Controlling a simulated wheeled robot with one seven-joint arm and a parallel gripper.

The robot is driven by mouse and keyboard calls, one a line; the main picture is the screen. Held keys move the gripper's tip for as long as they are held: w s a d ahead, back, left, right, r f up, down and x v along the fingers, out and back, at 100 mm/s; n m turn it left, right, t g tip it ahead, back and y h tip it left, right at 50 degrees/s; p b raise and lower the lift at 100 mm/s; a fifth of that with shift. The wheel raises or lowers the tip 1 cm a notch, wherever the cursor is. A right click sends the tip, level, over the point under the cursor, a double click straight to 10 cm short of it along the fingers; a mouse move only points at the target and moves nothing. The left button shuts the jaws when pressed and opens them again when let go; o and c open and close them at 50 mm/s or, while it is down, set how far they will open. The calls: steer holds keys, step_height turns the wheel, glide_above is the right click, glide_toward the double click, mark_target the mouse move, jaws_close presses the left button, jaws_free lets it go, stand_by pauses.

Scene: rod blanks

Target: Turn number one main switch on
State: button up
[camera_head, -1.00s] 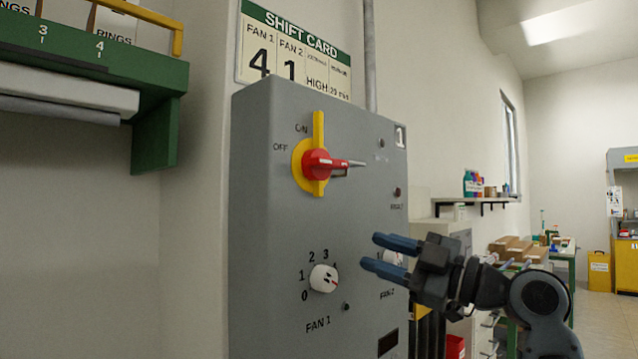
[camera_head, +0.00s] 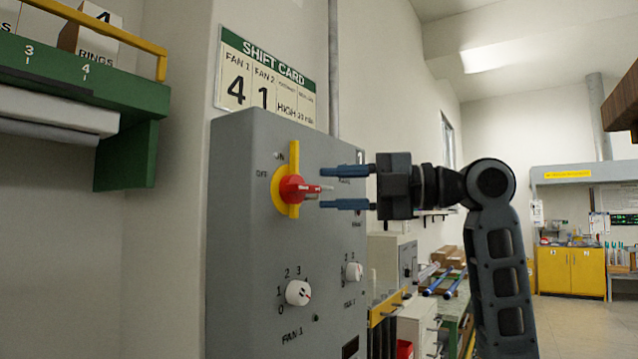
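The main switch (camera_head: 292,188) is a red rotary handle with a grey tip on a yellow round plate with an upright yellow bar. It sits high on the grey cabinet (camera_head: 250,250), whose upper right corner bears a small, partly hidden plate. ON is printed at its upper left and OFF at its left. The handle's tip points right in the picture. My gripper (camera_head: 322,188) is right of the switch, its two blue fingers apart, one above the other. The handle's tip appears level with the gap at the fingertips; I cannot tell whether they touch.
Below are the white FAN 1 knob (camera_head: 298,292) and the FAN 2 knob (camera_head: 353,271). A shift card (camera_head: 265,75) hangs on the wall above the cabinet. A green shelf (camera_head: 130,150) stands at the left. Open floor lies at the far right.

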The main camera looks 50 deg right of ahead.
mark_target(300, 179)
steer(key=shift+x, duration=1.5)
steer(key=shift+c, duration=0.2)
jaws_close()
